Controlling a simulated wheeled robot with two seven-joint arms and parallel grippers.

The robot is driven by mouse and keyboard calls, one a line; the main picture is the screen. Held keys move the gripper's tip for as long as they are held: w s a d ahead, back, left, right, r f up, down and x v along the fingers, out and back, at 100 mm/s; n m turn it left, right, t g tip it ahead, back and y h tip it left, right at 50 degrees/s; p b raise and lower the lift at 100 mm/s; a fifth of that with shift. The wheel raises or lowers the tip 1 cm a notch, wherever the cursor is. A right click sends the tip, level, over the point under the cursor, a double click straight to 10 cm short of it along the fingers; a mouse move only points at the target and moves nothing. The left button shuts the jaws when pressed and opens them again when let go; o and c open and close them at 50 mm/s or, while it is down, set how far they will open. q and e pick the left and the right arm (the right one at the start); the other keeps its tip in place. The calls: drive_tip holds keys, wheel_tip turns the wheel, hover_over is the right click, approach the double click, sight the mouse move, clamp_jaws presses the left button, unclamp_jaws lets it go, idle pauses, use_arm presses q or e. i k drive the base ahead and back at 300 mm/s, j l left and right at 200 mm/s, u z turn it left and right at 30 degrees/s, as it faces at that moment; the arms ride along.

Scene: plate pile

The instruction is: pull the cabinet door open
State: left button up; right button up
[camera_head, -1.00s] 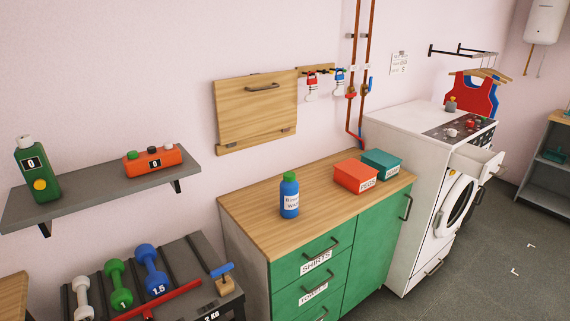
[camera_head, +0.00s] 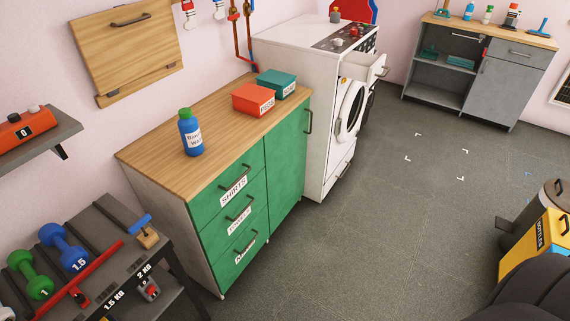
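The green cabinet (camera_head: 190,235) stands against the wall with a wooden top. Its plain green door (camera_head: 287,175) is on the right side of its front and looks shut. A dark vertical handle (camera_head: 308,121) is near the door's upper right edge. Left of the door are labelled green drawers (camera_head: 236,192), all shut. A grey cabinet (camera_head: 432,75) at the back also has a door (camera_head: 498,92), which looks shut, beside open shelves. Neither of my grippers is in view.
A blue bottle (camera_head: 191,137), a red box (camera_head: 252,99) and a teal box (camera_head: 277,82) sit on the wooden top. A dumbbell rack (camera_head: 105,225) is at left. The floor ahead is clear.

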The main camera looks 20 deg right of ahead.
sight(285, 145)
drive_tip(key=i+l+z, duration=0.1)
drive_tip(key=z, duration=0.3)
drive_tip(key=i+l+z, duration=0.1)
drive_tip(key=z, duration=0.35)
drive_tip(key=i+l+z, duration=0.1)
drive_tip(key=z, duration=0.3)
drive_tip(key=i+z, duration=0.15)
drive_tip(key=z, duration=0.25)
